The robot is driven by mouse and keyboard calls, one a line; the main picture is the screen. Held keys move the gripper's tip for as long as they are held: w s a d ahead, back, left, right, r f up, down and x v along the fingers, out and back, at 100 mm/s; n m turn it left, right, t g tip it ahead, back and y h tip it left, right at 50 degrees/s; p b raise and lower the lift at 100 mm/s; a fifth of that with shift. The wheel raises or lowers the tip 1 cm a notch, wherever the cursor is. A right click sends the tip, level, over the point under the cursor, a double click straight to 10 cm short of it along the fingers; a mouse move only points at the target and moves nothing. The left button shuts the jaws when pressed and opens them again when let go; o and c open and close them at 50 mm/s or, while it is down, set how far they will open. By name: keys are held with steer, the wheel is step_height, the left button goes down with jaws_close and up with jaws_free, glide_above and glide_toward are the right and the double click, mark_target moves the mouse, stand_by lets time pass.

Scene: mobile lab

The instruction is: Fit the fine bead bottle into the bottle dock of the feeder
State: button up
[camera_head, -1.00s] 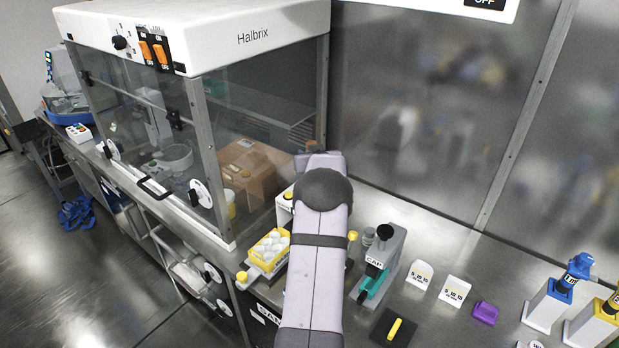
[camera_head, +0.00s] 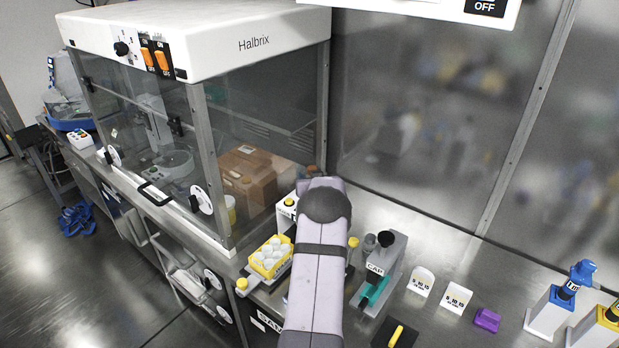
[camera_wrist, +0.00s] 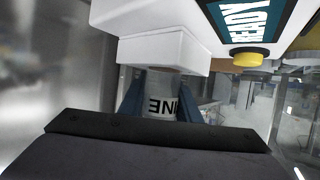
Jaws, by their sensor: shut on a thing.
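The fine bead bottle (camera_wrist: 163,108) shows in the wrist view as a pale cylinder with dark lettering ending in "INE". My gripper (camera_wrist: 162,98) is shut on it, with a blue finger on each side. The bottle's far end meets a white block (camera_wrist: 165,48) of the feeder; I cannot tell how far it sits inside. The feeder's "READY" display (camera_wrist: 243,22) and yellow button (camera_wrist: 250,57) are to the upper right. In the head view only part of the white feeder (camera_head: 287,208) shows beside my arm, which hides the gripper and the bottle.
A yellow tray of white-capped vials (camera_head: 270,257) stands left of my arm. A grey capping device (camera_head: 385,265) stands to the right. The glass Halbrix enclosure (camera_head: 255,45) is at the left, and a metal wall is behind.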

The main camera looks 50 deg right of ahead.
steer(key=shift+f, duration=0.1)
steer(key=o, duration=1.1)
steer(key=shift+b+v, duration=1.6)
steer(key=shift+v, duration=4.45)
